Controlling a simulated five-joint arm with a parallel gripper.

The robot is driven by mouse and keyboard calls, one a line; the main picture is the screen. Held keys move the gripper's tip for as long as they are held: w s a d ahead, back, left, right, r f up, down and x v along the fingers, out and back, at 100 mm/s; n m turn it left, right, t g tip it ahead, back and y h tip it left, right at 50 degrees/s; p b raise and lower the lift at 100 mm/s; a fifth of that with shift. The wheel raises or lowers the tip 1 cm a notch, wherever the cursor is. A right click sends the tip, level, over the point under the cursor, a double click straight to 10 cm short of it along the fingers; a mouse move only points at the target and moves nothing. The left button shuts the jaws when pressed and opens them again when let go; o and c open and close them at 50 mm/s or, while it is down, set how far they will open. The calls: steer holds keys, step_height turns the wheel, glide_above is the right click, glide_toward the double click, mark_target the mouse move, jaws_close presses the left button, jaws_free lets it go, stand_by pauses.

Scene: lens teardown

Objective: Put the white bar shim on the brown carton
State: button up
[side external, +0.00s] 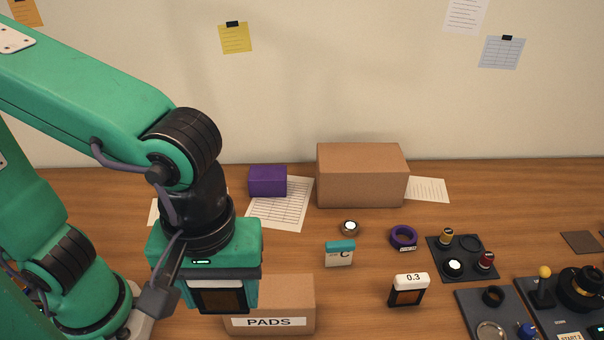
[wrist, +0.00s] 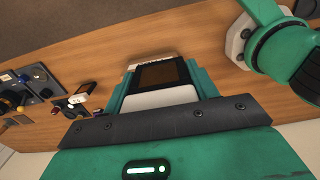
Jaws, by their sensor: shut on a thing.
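My gripper (side external: 221,290) is shut on a white block with a dark brown window, which I take to be the white bar shim (side external: 222,299). In the wrist view the shim (wrist: 160,76) sits between the green jaws, its white end toward the palm. A plain brown carton (side external: 360,178) stands at the back of the table, right of and behind my gripper. A second brown box marked PADS (side external: 290,293) stands close beside my gripper at the front, partly hidden by it. I cannot tell the exact gap between them.
A white-topped block marked 0.3 (side external: 409,290), a teal-topped block marked C (side external: 339,253), a small ring (side external: 349,228) and a purple ring (side external: 403,237) stand mid-table. A purple box (side external: 267,181) is left of the plain carton. Dark trays (side external: 483,318) fill the right.

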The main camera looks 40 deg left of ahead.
steer(key=shift+s+a+r, duration=0.1)
steer(key=shift+s+r, duration=0.1)
steer(key=shift+s, duration=0.35)
steer(key=shift+w+f, duration=0.1)
glide_above(268, 290)
step_height(268, 290, down, 7)
steer(key=shift+r, duration=0.1)
steer(key=shift+f, duration=2.05)
steer(key=shift+f, duration=0.15)
steer(key=o, duration=1)
